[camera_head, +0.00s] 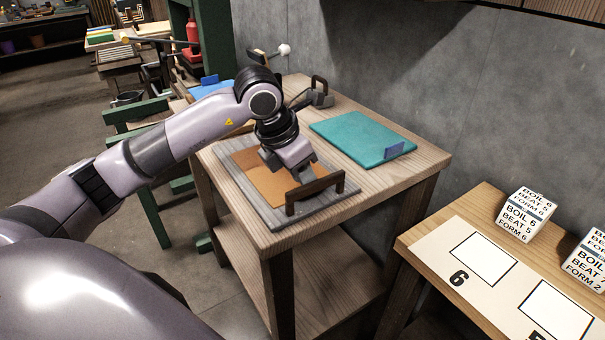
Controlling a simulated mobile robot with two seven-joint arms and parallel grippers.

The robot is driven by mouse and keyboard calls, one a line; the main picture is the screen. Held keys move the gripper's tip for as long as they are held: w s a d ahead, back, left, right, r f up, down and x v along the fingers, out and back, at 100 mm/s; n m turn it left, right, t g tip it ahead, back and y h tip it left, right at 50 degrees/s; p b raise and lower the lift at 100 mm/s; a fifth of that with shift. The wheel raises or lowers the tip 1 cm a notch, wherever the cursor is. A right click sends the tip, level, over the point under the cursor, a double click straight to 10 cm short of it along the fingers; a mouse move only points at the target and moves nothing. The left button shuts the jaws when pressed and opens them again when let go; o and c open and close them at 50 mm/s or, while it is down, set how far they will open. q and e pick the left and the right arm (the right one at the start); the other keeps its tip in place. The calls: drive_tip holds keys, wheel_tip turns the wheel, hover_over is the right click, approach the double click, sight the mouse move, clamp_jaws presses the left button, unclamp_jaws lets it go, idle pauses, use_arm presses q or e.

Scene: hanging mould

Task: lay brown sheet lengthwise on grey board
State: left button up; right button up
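The brown sheet (266,186) is orange-brown and lies flat over the grey board (233,181) on the wooden table. Part of the sheet is hidden under my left gripper. The grey board's rim shows around the sheet at the left and front. A dark brown wooden handle (316,190) stands at the board's near right end. My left gripper (297,172) points down over the sheet's right part, close behind the handle. Its fingertips are hard to make out, so I cannot tell whether it touches or holds the sheet. My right gripper is out of view.
A teal board (361,138) with a blue tab (394,150) lies on the table's right side. A dark tool (319,92) stands at the back. A lower bench (420,241) at the right bears a numbered card (463,240) and white lettered blocks (525,215). A grey wall is behind.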

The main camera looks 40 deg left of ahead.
use_arm(q)
drive_tip(key=v, duration=1.2)
drive_tip(key=shift+p, duration=0.4)
drive_tip(key=shift+s, duration=0.1)
